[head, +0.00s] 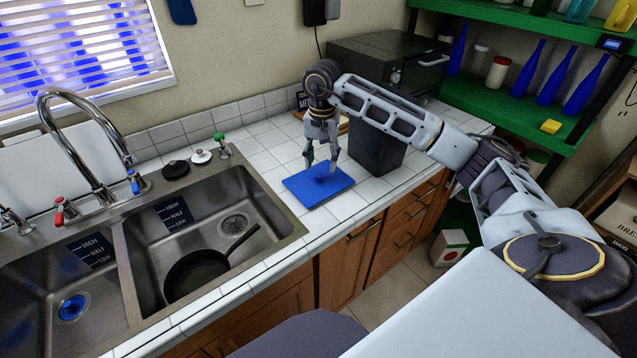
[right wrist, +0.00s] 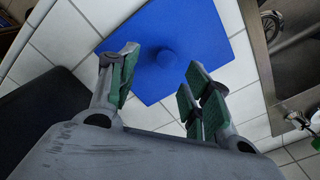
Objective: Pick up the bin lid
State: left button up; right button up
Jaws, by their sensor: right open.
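The bin lid (head: 317,187) is a flat blue square with a small round knob in its middle. It lies on the white tiled counter, right of the sink. My right gripper (head: 321,170) is above the lid, pointing down, with its fingers apart. In the right wrist view the lid (right wrist: 200,32) lies beyond the fingertips, and its knob (right wrist: 167,58) shows between the two open fingers of the gripper (right wrist: 160,85). The fingers look empty; I cannot tell the exact height above the lid. My left gripper is not in view.
A dark bin (head: 376,148) stands just right of the lid. A black oven (head: 385,62) is behind it. The steel sink (head: 270,226) holds a frying pan (head: 197,270). Green shelves (head: 485,100) with blue bottles stand at the right. Bare tiles lie around the lid.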

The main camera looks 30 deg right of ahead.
aim_at(319, 175)
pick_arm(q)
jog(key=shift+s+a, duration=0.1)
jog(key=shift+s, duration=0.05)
pick_arm(e)
jog(key=shift+f, duration=0.1)
jog(key=shift+w+a+f, duration=0.1)
jog(key=shift+a+f, duration=0.15)
jog(key=shift+f, duration=0.6)
jog(key=shift+a+f, duration=0.25)
jog(key=shift+f, duration=1.25)
jog(key=shift+d+f, duration=0.1)
jog(key=shift+f, duration=0.1)
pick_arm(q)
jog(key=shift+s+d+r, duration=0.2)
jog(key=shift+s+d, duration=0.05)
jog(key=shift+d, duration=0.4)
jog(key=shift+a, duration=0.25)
pick_arm(e)
grip_shut()
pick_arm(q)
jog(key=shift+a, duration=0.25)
pick_arm(e)
jog(key=shift+r, duration=0.1)
